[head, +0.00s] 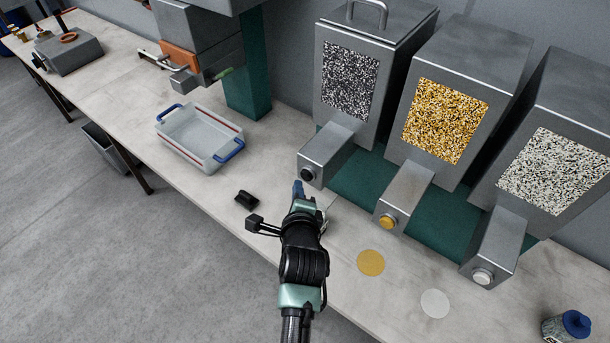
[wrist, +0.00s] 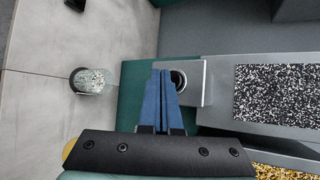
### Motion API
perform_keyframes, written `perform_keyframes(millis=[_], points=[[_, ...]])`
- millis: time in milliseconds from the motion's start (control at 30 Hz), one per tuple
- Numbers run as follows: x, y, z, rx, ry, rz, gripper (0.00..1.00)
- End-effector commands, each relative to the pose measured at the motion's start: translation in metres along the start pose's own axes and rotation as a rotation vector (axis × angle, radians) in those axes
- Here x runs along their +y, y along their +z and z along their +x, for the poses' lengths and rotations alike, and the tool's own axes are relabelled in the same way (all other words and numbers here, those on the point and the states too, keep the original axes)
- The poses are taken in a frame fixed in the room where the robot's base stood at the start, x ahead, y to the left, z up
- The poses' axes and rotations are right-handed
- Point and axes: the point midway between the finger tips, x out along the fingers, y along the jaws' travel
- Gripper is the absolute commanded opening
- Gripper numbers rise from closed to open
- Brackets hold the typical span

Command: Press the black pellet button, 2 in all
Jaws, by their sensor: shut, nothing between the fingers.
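The black pellet button (head: 307,174) is a round dark knob on the front of the left dispenser's grey spout (head: 330,157). It also shows in the wrist view (wrist: 180,78), just right of my fingertips and partly covered by them. My gripper (head: 298,186) has blue fingers pressed together with nothing between them. In the wrist view the fingers (wrist: 161,73) point at the spout's front face. I cannot tell whether the tips touch the button. A clear cup (wrist: 92,81) with some pellets in it stands below the spout; my gripper mostly hides it in the head view.
Dispensers with yellow (head: 387,221) and white (head: 482,276) buttons stand to the right. Yellow (head: 371,263) and white (head: 435,303) discs mark the bench. A small black block (head: 247,200), a clear bin (head: 190,160) and a blue-lidded jar (head: 567,326) also stand on it.

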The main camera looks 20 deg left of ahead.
Motion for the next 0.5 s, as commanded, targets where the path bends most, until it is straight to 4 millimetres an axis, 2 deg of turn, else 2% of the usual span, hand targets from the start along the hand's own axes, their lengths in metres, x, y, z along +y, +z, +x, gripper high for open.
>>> perform_keyframes(millis=[500], points=[[-0.0041, -0.0040, 0.0055, 0.000, 0.000, 0.000, 0.00]])
